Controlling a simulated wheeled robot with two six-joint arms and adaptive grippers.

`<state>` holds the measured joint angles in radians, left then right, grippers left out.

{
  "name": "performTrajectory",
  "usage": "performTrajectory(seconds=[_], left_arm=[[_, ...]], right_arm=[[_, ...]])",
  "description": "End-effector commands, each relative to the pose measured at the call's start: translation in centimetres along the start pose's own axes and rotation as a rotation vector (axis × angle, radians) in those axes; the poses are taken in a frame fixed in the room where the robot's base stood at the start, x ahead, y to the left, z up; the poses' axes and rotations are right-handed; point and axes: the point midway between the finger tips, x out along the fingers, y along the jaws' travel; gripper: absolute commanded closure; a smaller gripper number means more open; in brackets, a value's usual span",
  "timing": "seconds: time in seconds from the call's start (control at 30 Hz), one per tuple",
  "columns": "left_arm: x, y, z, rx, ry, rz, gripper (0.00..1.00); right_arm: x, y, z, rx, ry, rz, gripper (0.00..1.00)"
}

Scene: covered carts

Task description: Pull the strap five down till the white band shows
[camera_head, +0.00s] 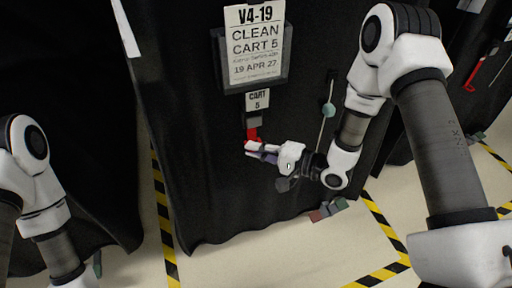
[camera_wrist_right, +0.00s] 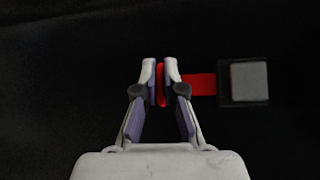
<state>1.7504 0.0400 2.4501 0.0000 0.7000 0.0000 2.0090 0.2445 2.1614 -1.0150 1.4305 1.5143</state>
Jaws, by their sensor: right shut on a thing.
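The red strap five (camera_head: 253,134) hangs from a dark buckle (camera_head: 253,118) under the small "CART 5" tag (camera_head: 257,99) on the black cover. My right gripper (camera_head: 259,149) is shut on the strap's lower end. The right wrist view shows the strap (camera_wrist_right: 202,84) running from the fingertips (camera_wrist_right: 161,84) to the buckle with a grey face (camera_wrist_right: 248,81).
A "CLEAN CART 5" sign (camera_head: 256,45) hangs above the tag. A pale green knob (camera_head: 328,110) on a cord is beside my right arm. Another red strap (camera_head: 475,73) hangs on the cover at the right. Yellow-black tape (camera_head: 163,220) marks the floor.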

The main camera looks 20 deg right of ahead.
Motion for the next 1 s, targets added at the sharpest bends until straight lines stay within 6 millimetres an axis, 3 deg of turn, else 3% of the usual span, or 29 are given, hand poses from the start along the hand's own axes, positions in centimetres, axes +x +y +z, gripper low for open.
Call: performTrajectory(seconds=[0.03,0.2,0.4,0.73,0.83,1.0], left_arm=[[1.0,0.0,0.0,0.000,0.000,0.000,0.46],[3.2,0.0,0.0,0.000,0.000,0.000,0.46],[4.6,0.0,0.0,0.000,-0.001,0.000,0.46],[4.5,0.0,0.0,0.000,0.000,0.000,0.46],[4.5,0.0,0.0,0.000,0.000,0.000,0.46],[4.5,0.0,0.0,0.000,0.000,0.000,0.46]], right_arm=[[0.2,1.7,-0.1,0.003,-0.002,0.006,1.00],[0.8,6.3,-0.7,0.002,-0.002,0.007,1.00],[1.2,9.5,-1.2,0.002,-0.002,0.006,1.00],[1.3,9.8,-1.2,0.002,-0.002,0.007,1.00],[1.3,9.8,-1.2,0.003,-0.002,0.007,0.65],[1.3,9.7,-1.2,0.002,-0.001,0.005,0.65]])
